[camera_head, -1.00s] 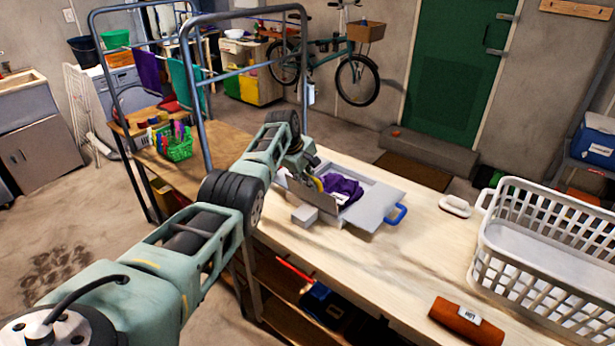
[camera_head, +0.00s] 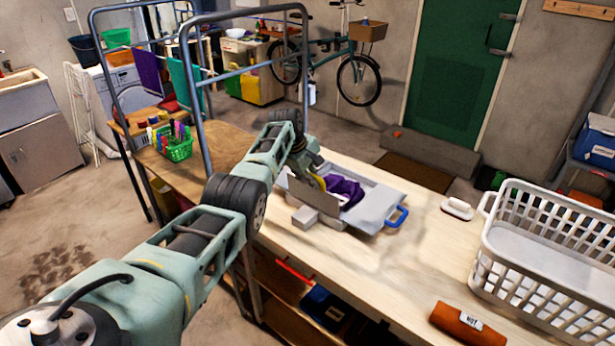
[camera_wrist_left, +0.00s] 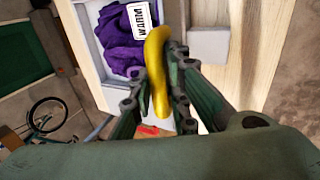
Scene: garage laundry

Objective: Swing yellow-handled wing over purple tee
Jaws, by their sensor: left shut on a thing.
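The grey folding board (camera_head: 374,220) lies on the wooden workbench, with the bunched purple tee (camera_head: 345,188) on its middle. The wing (camera_head: 314,198) with the yellow handle (camera_wrist_left: 157,62) stands raised and tilted at the board's near-left side, partly hiding the tee. My left gripper (camera_head: 316,180) is shut on the yellow handle, whose curved end sticks out past the fingers in the wrist view. My right gripper is out of view.
A blue handle (camera_head: 398,216) is at the board's right side. A white laundry basket (camera_head: 560,265), a white-handled brush (camera_head: 457,207) and an orange roll (camera_head: 467,325) are on the right of the bench. A metal rack (camera_head: 204,100) and green basket (camera_head: 176,149) stand left.

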